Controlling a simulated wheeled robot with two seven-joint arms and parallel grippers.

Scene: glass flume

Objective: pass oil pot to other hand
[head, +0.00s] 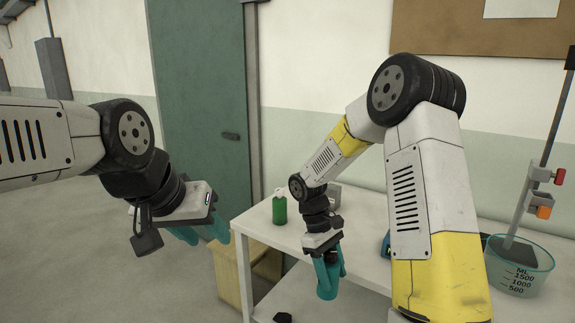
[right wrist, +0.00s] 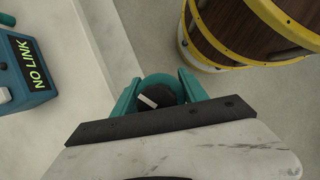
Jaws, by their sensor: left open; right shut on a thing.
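My right gripper (head: 328,268) is shut on a small teal pot (head: 327,288), which I take to be the oil pot. It is held in front of the white table's edge. In the right wrist view the pot (right wrist: 160,86) shows between the teal fingertips, with a round rim and a dark middle with a small white mark. Its lower part is hidden there. My left gripper (head: 205,233) is open and empty, to the left of the pot and well apart from it, with its teal fingers angled down to the right.
The white table (head: 262,236) carries a green bottle (head: 279,207) and a clear measuring beaker (head: 518,268) at the right. A blue "NO LINK" device (right wrist: 27,68) is at the left in the right wrist view. A brown barrel with yellow hoops (right wrist: 250,32) stands below right.

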